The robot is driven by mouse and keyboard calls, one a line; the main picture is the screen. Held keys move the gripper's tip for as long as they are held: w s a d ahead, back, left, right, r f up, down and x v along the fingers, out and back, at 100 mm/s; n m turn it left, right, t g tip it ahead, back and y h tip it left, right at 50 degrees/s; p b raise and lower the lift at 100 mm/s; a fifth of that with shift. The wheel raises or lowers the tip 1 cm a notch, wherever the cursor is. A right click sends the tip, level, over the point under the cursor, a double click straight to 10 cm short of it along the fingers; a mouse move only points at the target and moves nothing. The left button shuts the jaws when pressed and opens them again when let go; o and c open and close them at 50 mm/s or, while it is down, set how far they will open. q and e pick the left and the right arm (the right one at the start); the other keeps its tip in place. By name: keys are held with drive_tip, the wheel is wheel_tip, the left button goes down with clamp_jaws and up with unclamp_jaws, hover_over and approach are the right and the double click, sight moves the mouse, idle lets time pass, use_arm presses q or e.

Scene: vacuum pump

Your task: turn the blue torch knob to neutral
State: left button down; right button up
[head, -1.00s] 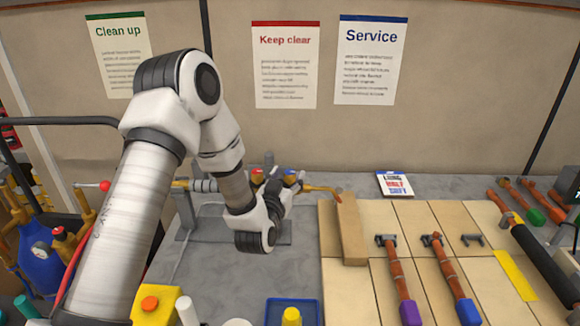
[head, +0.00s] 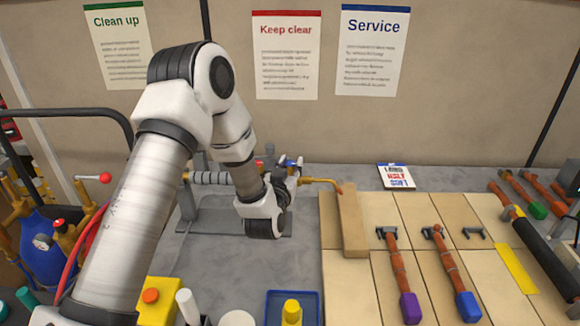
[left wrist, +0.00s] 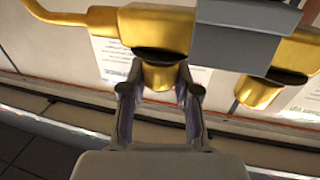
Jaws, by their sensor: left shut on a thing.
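The blue torch knob (head: 290,163) shows as a small blue patch on the brass torch, just above my left gripper's fingers. My left gripper (head: 293,178) is at the torch and is shut on the knob. In the left wrist view, its two fingers (left wrist: 158,95) stand on either side of a brass valve part (left wrist: 160,76). No blue shows there, and the exact contact is hidden. The torch's tip (head: 325,181) points right towards a wooden block. A red knob (head: 259,165) sits left of the blue one. My right gripper is out of view.
The wooden block (head: 352,220) stands close right of the torch on a tiled board. A yellow box (head: 157,296) and a blue tray (head: 273,310) are at the front.

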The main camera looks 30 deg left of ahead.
use_arm(q)
drive_tip(key=shift+d+f+n+g+y+b, duration=0.15)
drive_tip(key=shift+n+g+y+b, duration=0.35)
drive_tip(key=shift+n+y+b, duration=0.5)
drive_tip(key=n+g+y, duration=0.2)
drive_tip(key=y, duration=0.1)
drive_tip(key=shift+w+y+b, duration=0.1)
drive_tip(key=shift+y+b, duration=0.3)
drive_tip(key=n+g+y, duration=0.4)
drive_tip(key=g, duration=0.1)
drive_tip(key=shift+n+g, duration=0.3)
drive_tip(key=shift+n, duration=0.1)
drive_tip(key=n+g+y+b, duration=0.1)
drive_tip(key=n+g, duration=0.1)
drive_tip(key=g, duration=0.2)
drive_tip(key=shift+n+y, duration=0.3)
drive_tip(key=shift+y, duration=0.1)
drive_tip(key=n+g, duration=0.1)
drive_tip(key=g, duration=0.1)
drive_tip(key=n+g+b, duration=0.1)
drive_tip(key=n+g, duration=0.1)
drive_tip(key=g, duration=0.1)
drive_tip(key=shift+f+n+g+y, duration=0.2)
drive_tip(key=shift+n+g+y, duration=0.1)
drive_tip(key=shift+n+g+b, duration=0.9)
drive_tip(key=shift+n+g, duration=0.2)
drive_tip(key=shift+g, duration=0.6)
drive_tip(key=shift+r+g+h, duration=0.15)
drive_tip(key=shift+g+h, duration=0.15)
drive_tip(key=shift+h, duration=0.1)
